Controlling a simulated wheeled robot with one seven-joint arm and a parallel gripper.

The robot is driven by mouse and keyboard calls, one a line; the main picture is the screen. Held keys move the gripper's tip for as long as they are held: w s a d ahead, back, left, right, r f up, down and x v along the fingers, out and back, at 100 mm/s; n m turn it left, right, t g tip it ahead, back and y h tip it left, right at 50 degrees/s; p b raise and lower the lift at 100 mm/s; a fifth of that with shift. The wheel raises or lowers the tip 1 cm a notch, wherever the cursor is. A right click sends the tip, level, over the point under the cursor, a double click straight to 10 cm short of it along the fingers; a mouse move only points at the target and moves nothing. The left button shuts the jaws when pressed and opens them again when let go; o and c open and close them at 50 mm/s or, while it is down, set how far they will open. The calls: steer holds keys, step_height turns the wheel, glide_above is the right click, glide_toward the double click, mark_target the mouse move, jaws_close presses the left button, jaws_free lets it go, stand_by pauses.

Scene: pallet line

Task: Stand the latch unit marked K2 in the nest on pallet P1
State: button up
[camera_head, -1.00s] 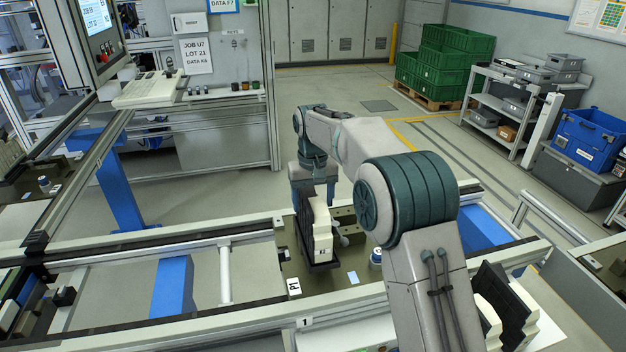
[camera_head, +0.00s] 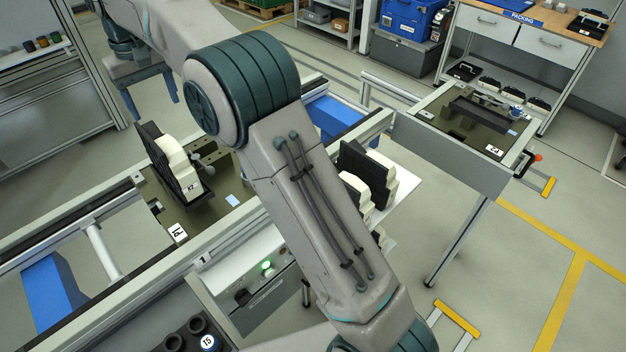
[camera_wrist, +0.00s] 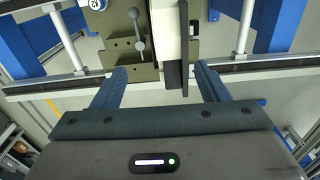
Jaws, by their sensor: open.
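A latch unit (camera_head: 179,168), cream with a black plate along one side, stands upright on the olive pallet P1 (camera_head: 214,212). Its small front label is too small to read now; it looked like K2 in the earlier view. Its base hides the nest, so I cannot tell how fully it is seated. My gripper (camera_head: 154,108) is open and empty, behind the unit and apart from it. In the wrist view the unit (camera_wrist: 170,38) lies ahead, between the lines of the two spread fingers (camera_wrist: 160,74), beyond their tips.
More black and cream units (camera_head: 368,172) stand on a white shelf right of my arm. A lever with a ball knob (camera_wrist: 138,30) is beside the unit. A second pallet (camera_head: 455,120) lies on the right-hand stand. A lit green button (camera_head: 267,267) is on the front panel.

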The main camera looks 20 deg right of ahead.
steer(key=s+d+r+m+t, duration=0.1)
steer(key=s+d+r, duration=0.1)
steer(key=s+d, duration=0.5)
steer(key=s+d+r+m+t, duration=0.15)
steer(key=s+d, duration=0.35)
steer(key=d, duration=0.5)
steer(key=s+d+f+m, duration=0.1)
steer(key=s+d+f, duration=0.3)
steer(key=s, duration=0.5)
steer(key=s+d+f+m+t, duration=0.1)
steer(key=s+d+f, duration=0.4)
steer(key=s, duration=0.5)
steer(key=shift+d, duration=0.5)
